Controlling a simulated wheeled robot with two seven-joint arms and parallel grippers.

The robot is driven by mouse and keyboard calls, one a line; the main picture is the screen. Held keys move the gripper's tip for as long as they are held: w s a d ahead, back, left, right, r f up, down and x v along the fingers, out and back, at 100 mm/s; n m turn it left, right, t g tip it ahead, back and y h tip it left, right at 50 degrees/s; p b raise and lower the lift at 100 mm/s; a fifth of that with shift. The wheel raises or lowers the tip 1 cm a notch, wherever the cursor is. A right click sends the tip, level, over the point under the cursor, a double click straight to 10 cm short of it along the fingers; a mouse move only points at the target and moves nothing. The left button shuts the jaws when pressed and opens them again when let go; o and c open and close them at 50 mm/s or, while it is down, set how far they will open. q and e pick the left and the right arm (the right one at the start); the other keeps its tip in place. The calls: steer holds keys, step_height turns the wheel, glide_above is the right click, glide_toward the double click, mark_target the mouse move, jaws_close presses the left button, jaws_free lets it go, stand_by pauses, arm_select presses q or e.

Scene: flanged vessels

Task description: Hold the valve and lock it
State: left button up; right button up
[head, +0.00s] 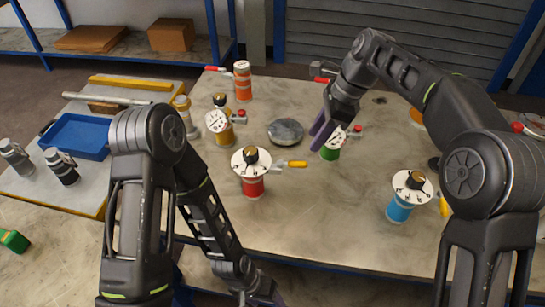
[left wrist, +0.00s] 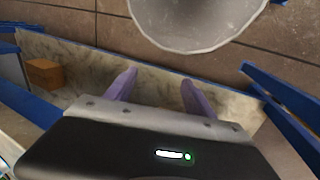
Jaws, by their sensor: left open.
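Several small flanged vessels stand on the table. A red vessel (head: 252,186) has a white flange, a dark knob and a yellow-orange handle (head: 290,164) pointing right. A blue vessel (head: 400,210) has a similar top. A green vessel (head: 330,153) with a red-tipped handle is partly hidden by my right gripper (head: 322,131), whose purple fingers point down beside its top. Contact and finger gap there are unclear. A yellow vessel (head: 220,130) stands behind left. My left gripper (left wrist: 156,92) is open and empty, low at the table's front edge in the head view.
A grey disc (head: 286,131) lies mid-table. An orange vessel (head: 242,82) stands at the back. A blue tray (head: 76,137) and dark fittings (head: 62,166) are on the left bench. A pale rounded object (left wrist: 195,22) fills the top of the left wrist view.

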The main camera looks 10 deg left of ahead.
mark_target(256, 158)
arm_select(q)
steer(key=w+a+r+m+t+y, duration=0.1)
steer(key=w+r+m+y, duration=0.4)
steer(key=r, duration=0.5)
steer(key=w+a+r+m+y, duration=0.15)
steer(key=r+m+y, duration=0.25)
steer(key=r+m, duration=0.5)
steer(key=w+a+r+m+t+y, duration=0.1)
steer(key=w+r+m+t+y, duration=0.2)
steer(key=w, duration=0.3)
steer(key=w+r+m+t+y, duration=0.2)
steer(key=w+m+t+y, duration=0.1)
steer(key=w, duration=0.3)
steer(key=w+a+r+m+t+y, duration=0.1)
steer(key=w+r+m+t+y, duration=0.1)
steer(key=w+r+m+t, duration=0.1)
steer(key=shift+w+a+r+m+t+y, duration=0.15)
steer(key=shift+w+m, duration=0.1)
steer(key=shift+w, duration=0.2)
steer(key=shift+w+a+r+m+t+y, duration=0.1)
steer(key=shift+w+m+t, duration=0.1)
steer(key=shift+w, duration=0.3)
steer(key=shift+w+a+r+m+t+y, duration=0.15)
steer(key=shift+w+m, duration=0.1)
steer(key=shift+w, duration=0.2)
steer(key=shift+w+m+t, duration=0.4)
steer(key=shift+w+m, duration=0.05)
steer(key=shift+m, duration=0.05)
steer(key=shift+w+a+f, duration=0.1)
steer(key=shift+a, duration=0.1)
